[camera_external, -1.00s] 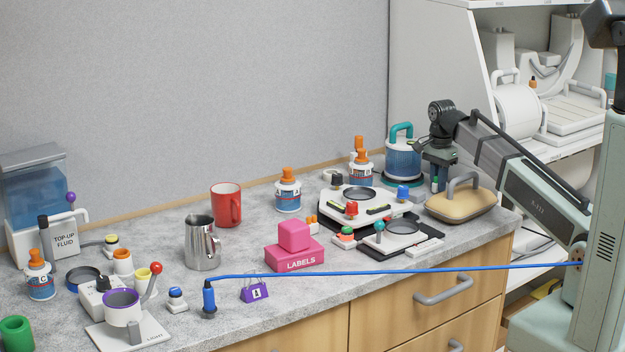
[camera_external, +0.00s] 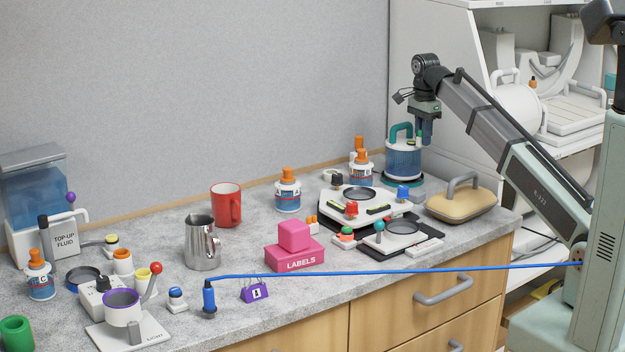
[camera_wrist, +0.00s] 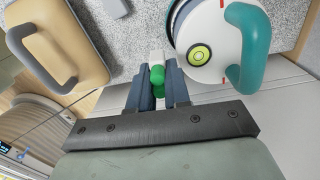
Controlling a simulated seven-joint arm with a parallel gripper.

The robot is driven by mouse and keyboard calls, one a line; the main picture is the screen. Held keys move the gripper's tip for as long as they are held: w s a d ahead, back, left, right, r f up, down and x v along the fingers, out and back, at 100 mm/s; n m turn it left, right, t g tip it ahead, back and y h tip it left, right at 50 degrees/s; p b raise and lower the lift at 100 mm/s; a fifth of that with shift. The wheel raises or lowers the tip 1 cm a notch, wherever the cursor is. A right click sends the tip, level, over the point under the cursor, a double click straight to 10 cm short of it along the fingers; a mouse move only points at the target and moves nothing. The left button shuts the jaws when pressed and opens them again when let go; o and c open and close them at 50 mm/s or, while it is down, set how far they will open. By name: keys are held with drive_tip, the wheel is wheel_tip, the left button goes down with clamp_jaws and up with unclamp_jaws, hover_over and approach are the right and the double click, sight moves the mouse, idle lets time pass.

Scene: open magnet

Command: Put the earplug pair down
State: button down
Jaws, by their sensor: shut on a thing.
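My gripper (camera_external: 422,140) is raised above the back right of the counter, in front of the blue canister. In the wrist view my gripper (camera_wrist: 158,88) is shut on a small green piece (camera_wrist: 157,76) with a white part at its far end, which I take to be the earplug pair. The fingers hide its sides, so I cannot tell both plugs apart. The held piece appears clear of the counter.
The blue canister (camera_external: 403,160) with a teal handle stands close by the gripper. A tan handled block (camera_external: 460,202) sits at the counter's right end. A white hexagonal plate (camera_external: 335,209) with knobs and a black tray (camera_external: 432,246) lie nearby.

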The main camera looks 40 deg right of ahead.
drive_tip(key=shift+m, duration=0.9)
drive_tip(key=w+a+r, duration=0.1)
drive_tip(key=w+r, duration=0.1)
drive_tip(key=w+a+r, duration=0.1)
drive_tip(key=w+r, duration=0.1)
drive_tip(key=w, duration=0.1)
drive_tip(key=w+a+r, duration=0.2)
drive_tip(key=shift+w+r, duration=0.25)
drive_tip(key=shift+w, duration=0.15)
drive_tip(key=w+a, duration=0.2)
drive_tip(key=w, duration=0.4)
drive_tip(key=n, duration=0.3)
hover_over(383, 164)
wheel_tip(383, 164, down, 9)
wheel_tip(383, 164, down, 10)
drive_tip(key=shift+s+a, duration=0.1)
drive_tip(key=shift+s, duration=0.05)
drive_tip(key=shift+f, duration=0.15)
drive_tip(key=c, duration=1.1)
unclamp_jaws()
wheel_tip(383, 164, up, 12)
drive_tip(key=shift+r, duration=0.2)
